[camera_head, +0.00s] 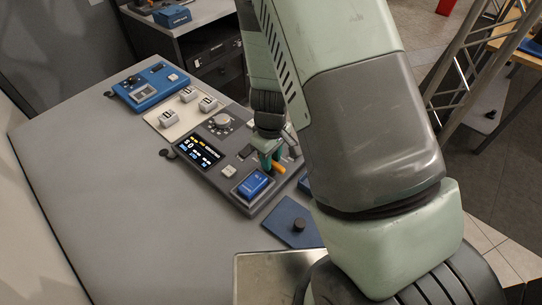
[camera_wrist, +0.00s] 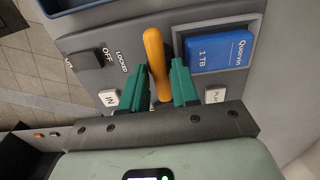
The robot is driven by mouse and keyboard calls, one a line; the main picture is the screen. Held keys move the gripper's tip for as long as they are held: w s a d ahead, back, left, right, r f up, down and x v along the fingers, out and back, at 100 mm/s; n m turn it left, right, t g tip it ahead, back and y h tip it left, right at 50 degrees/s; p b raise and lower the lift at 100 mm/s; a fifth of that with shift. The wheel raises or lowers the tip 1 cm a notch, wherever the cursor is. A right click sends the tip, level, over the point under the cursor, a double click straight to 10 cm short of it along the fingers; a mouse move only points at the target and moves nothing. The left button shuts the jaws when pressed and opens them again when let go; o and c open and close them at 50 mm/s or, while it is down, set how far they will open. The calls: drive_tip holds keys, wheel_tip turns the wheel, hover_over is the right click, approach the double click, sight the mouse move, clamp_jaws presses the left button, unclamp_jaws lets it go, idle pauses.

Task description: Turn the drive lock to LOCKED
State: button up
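The drive lock shows as an orange lever (camera_wrist: 157,62) on the grey panel in the wrist view, with the printed word LOCKED to its left. It also shows in the head view (camera_head: 278,168). My gripper (camera_wrist: 160,82) is at the lever, with one green finger on each side of it. The fingers are very close to the lever, but I cannot tell whether they press on it. The lever's base is partly hidden. A blue drive cartridge (camera_wrist: 220,52) marked 1 TB sits in its bay right of the lever; the head view shows it too (camera_head: 252,184).
The grey console (camera_head: 210,165) has a lit screen (camera_head: 198,152) and a knob (camera_head: 222,121). White switches (camera_head: 188,95) and a blue unit (camera_head: 148,87) stand behind it. A blue plate with a black knob (camera_head: 299,225) lies in front. The table's left side is clear.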

clamp_jaws()
drive_tip(key=shift+m, duration=0.3)
drive_tip(key=m, duration=0.3)
drive_tip(key=shift+m, duration=0.3)
drive_tip(key=m, duration=0.3)
drive_tip(key=shift+m, duration=0.3)
drive_tip(key=m, duration=1)
drive_tip(key=shift+o, duration=1.8)
unclamp_jaws()
